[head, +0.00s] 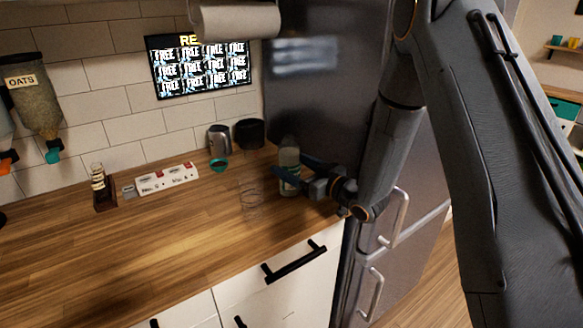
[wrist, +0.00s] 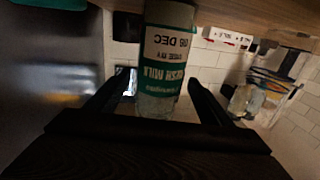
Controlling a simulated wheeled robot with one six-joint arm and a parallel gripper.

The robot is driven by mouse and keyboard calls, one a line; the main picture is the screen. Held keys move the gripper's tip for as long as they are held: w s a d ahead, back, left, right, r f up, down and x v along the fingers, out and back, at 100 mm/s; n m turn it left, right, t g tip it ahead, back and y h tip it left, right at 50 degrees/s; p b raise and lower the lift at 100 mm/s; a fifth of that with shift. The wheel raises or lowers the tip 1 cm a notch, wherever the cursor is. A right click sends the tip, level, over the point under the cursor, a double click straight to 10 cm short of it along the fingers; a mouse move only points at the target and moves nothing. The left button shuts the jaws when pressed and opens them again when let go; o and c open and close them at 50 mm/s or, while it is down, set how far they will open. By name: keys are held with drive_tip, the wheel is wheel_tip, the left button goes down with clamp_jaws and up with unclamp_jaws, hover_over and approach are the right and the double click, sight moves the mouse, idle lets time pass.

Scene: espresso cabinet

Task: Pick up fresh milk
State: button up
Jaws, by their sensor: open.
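The fresh milk bottle (head: 289,160) stands upright on the wooden counter, close to the dark fridge. Its green and white label (wrist: 165,60) reads fresh milk in the wrist view, where the picture is upside down. My gripper (head: 285,180) is at the bottle, with its fingers reaching around the bottle's sides. In the wrist view the bottle stands between the two open fingers (wrist: 150,92), with a visible gap at each side. Part of the bottle's lower body is hidden by a finger in the head view.
A clear glass (head: 251,200) stands on the counter left of the bottle. A metal jug (head: 219,140), a black container (head: 249,133) and a small teal bowl (head: 219,165) stand behind. The fridge (head: 325,100) bounds the right side. The front-left counter is clear.

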drive_tip(key=shift+p+x, duration=1.3)
drive_tip(key=shift+x, duration=1.45)
drive_tip(key=shift+f, duration=0.1)
drive_tip(key=shift+c, duration=0.3)
drive_tip(key=c, duration=1.5)
